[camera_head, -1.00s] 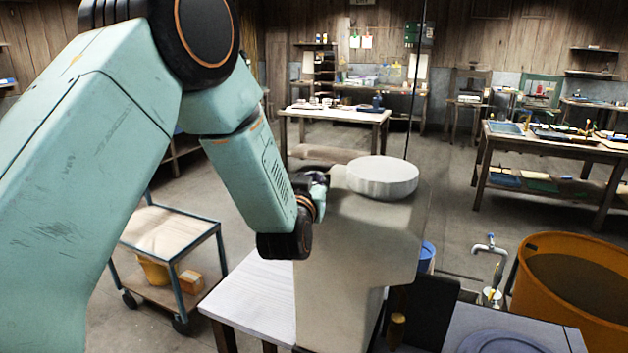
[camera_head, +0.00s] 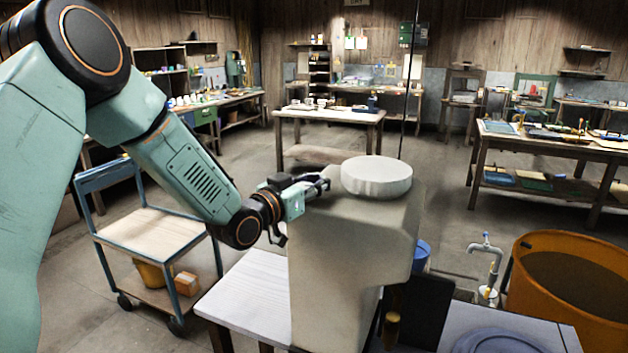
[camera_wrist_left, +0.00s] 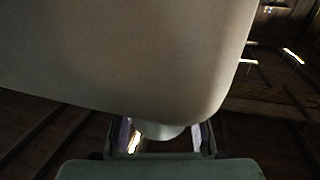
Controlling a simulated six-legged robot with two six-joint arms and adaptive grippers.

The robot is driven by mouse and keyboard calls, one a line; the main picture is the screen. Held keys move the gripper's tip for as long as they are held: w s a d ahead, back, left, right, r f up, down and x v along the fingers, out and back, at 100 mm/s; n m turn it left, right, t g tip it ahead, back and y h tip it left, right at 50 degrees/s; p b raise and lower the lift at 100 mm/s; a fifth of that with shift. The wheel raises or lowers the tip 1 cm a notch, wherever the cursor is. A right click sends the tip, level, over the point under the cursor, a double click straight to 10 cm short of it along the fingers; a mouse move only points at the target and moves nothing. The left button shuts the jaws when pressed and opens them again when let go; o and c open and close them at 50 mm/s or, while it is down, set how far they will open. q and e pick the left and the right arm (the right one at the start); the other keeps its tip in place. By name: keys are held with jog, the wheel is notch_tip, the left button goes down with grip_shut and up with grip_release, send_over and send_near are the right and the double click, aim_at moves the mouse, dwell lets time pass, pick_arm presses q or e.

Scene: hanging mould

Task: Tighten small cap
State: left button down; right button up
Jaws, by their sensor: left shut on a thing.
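The pale mould (camera_head: 345,255) stands upright in the middle of the head view, with a wide round white cap (camera_head: 377,176) on its top. My left gripper (camera_head: 322,184) is at the mould's upper left side, just left of the wide cap. In the left wrist view, the mould (camera_wrist_left: 120,55) fills the upper part. Below its edge, my left gripper's fingers (camera_wrist_left: 167,138) are shut on a small pale rounded piece (camera_wrist_left: 160,130), which looks like the small cap. The fingers mostly hide it. My right gripper is not in view.
A thin dark cable (camera_head: 408,95) hangs behind the mould. A white-topped table (camera_head: 245,300) is at its lower left, and a blue-framed cart (camera_head: 150,240) stands further left. An orange tub (camera_head: 530,300) and a tap (camera_head: 487,250) are at the right.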

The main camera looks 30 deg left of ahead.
aim_at(325, 198)
pick_arm(q)
jog(key=m+g+h, duration=0.1)
jog(key=m+h, duration=0.1)
jog(key=d+m+g+h+p, duration=0.1)
jog(key=m+g+h, duration=0.1)
jog(key=h, duration=0.1)
jog(key=s+m+g+h, duration=0.1)
jog(key=m+h, duration=0.1)
jog(key=h, duration=0.1)
jog(key=shift+d+f+p, duration=0.25)
jog(key=shift+d+p, duration=0.1)
jog(key=shift+d, duration=0.05)
jog(key=m+g+h, duration=0.2)
jog(key=g+h, duration=0.1)
jog(key=g, duration=0.1)
jog(key=shift+s+d+m, duration=0.25)
jog(key=shift+d+m, duration=0.15)
jog(key=shift+r+m+h, duration=0.1)
jog(key=shift+m+h, duration=0.2)
jog(key=shift+s+r+g, duration=0.1)
jog(key=shift+g, duration=0.2)
jog(key=shift+r, duration=0.1)
